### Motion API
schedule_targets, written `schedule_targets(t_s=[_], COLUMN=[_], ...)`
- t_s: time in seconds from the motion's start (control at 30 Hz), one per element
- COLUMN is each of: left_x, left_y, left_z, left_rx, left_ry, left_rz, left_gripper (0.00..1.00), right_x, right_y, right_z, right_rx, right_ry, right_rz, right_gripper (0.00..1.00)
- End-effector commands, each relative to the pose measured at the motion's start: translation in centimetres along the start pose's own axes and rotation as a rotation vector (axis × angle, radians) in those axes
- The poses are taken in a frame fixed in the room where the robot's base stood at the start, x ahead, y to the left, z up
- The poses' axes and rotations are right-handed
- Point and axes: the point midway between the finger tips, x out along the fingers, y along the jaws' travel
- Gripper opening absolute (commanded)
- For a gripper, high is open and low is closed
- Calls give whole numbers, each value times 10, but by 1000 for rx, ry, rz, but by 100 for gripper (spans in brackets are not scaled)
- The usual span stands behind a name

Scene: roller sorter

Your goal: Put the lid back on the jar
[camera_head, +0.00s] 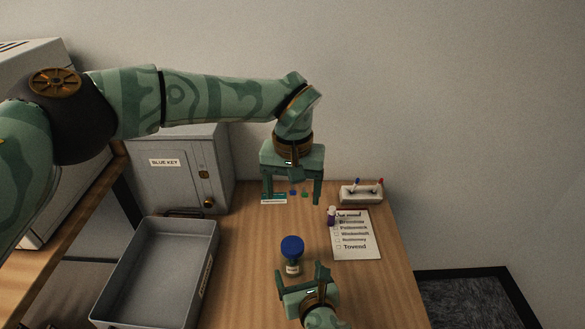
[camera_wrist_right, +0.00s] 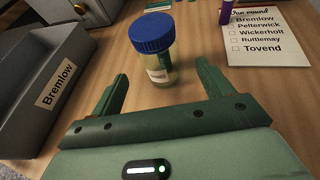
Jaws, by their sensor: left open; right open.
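The jar (camera_head: 292,266) is small and clear with a pale label, and stands upright on the desk. Its blue lid (camera_head: 292,246) sits on top; I cannot tell whether it is screwed tight. In the right wrist view the jar (camera_wrist_right: 158,70) and the lid (camera_wrist_right: 152,32) are just ahead of the open fingers. My right gripper (camera_head: 304,274) is open and empty, close in front of the jar at its near side. My left gripper (camera_head: 291,202) is open and empty, pointing down over the back of the desk, behind the jar and apart from it.
A grey tray (camera_head: 112,311) labelled Bremlow lies left of the jar. A grey Blue Key cabinet (camera_head: 181,181) stands behind it. A checklist (camera_head: 362,246), a purple-and-white bottle (camera_head: 331,216) and a marker holder (camera_head: 361,197) are at the right. Small coloured items lie under my left gripper.

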Motion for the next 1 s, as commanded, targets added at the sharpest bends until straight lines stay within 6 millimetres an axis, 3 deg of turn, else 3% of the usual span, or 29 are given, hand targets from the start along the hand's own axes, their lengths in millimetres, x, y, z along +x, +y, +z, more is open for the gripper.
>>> schedule_targets(t_s=[0.03,0.2,0.4,0.6,1.0], left_x=[-14,-32,-43,-45,-45], left_y=[0,0,0,0,0], left_z=[1,2,2,2,2], left_rx=[0,0,0,0,0], left_ry=[7,16,21,22,22], left_rz=[-1,-3,-4,-4,-4], left_gripper=[75,75,75,75,75], right_x=[-15,-54,-83,-92,-92], right_y=[0,0,0,0,0], right_z=[5,3,1,0,-1], right_rx=[-1,0,0,0,0], right_ry=[-1,1,2,1,1], right_rz=[0,0,0,0,0], right_gripper=[79,79,79,79,79])
